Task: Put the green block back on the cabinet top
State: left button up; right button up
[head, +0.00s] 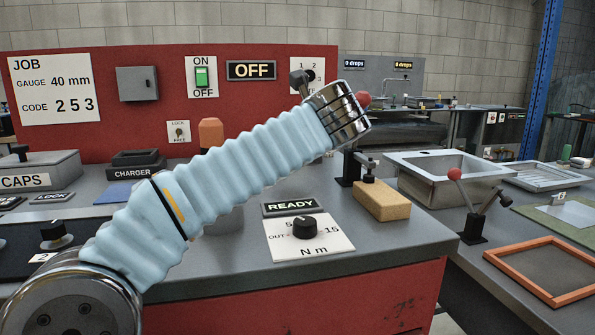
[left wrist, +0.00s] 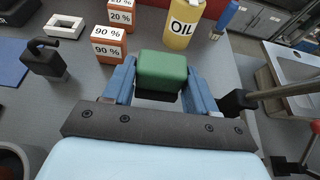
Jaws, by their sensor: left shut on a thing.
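The green block (left wrist: 161,70) is between the blue fingers of my left gripper (left wrist: 160,88) in the left wrist view. The fingers are shut on its two sides. A grey top lies beyond and below it; I cannot tell the gap beneath the block. In the head view my left arm reaches in from lower left to the upper middle, and its gripper and the block are hidden behind the chrome wrist. A grey-topped bench with a red front (head: 345,300) fills the middle. I cannot tell whether this is the cabinet top. My right gripper is not in view.
In the left wrist view, a yellow OIL can (left wrist: 184,24) and orange-and-white 90 % blocks (left wrist: 108,44) stand beyond the gripper. In the head view, a tan block (head: 382,200), a torque dial (head: 304,227), a red-knobbed lever (head: 468,205) and a sink (head: 440,180) stand to the right.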

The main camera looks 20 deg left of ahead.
aim_at(297, 186)
pick_arm(q)
jog(key=f, duration=0.1)
jog(key=w+f, duration=0.1)
jog(key=f, duration=0.1)
jog(key=f+b, duration=0.1)
jog(key=shift+w+a+f, duration=0.25)
jog(key=shift+w+a, duration=0.15)
jog(key=shift+f, duration=0.35)
jog(key=shift+f, duration=0.15)
jog(key=o, duration=1.1)
jog(key=shift+r, duration=0.25)
jog(key=v, duration=1.2)
jog(key=shift+s, duration=0.1)
